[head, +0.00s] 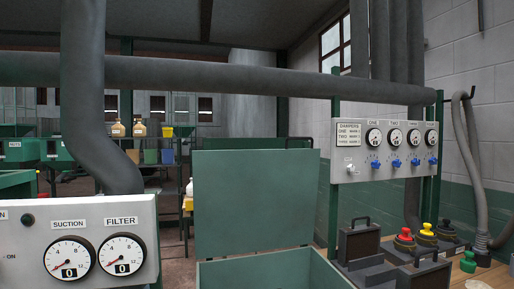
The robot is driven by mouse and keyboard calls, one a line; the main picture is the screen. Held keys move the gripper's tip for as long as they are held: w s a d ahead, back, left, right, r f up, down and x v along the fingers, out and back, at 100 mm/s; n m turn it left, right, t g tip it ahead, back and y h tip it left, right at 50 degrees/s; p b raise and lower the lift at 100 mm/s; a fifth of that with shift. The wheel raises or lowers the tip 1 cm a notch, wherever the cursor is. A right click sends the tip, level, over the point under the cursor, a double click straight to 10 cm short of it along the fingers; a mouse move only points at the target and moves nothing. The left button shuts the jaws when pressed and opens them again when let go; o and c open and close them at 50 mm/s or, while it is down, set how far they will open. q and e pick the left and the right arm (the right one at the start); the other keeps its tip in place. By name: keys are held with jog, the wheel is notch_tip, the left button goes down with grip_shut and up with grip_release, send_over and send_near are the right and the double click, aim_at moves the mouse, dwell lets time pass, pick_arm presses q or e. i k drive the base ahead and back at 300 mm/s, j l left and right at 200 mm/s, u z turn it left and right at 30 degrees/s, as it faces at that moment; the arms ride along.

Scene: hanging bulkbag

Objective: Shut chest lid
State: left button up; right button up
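A green chest (275,270) stands at the bottom middle of the head view. Its lid (250,203) is raised and stands upright at the back of the chest. The front and the floor of the chest are cut off by the lower edge of the picture. Neither of my grippers shows in the head view.
A panel with suction and filter gauges (80,245) stands at the left. A dampers panel (385,150) with blue knobs is at the right. Below it are dark handled blocks (359,242) and red (404,236) and yellow (427,229) knobs. A grey pipe (240,76) crosses overhead.

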aim_at(245, 201)
jog(key=i+l+u, duration=0.2)
jog(key=l+u, duration=0.15)
jog(key=l, duration=0.25)
jog(key=i+l+u, duration=0.1)
jog(key=l+u, duration=0.2)
jog(key=l, duration=0.3)
jog(key=l+u, duration=0.35)
jog(key=l, duration=0.3)
jog(key=i, duration=0.05)
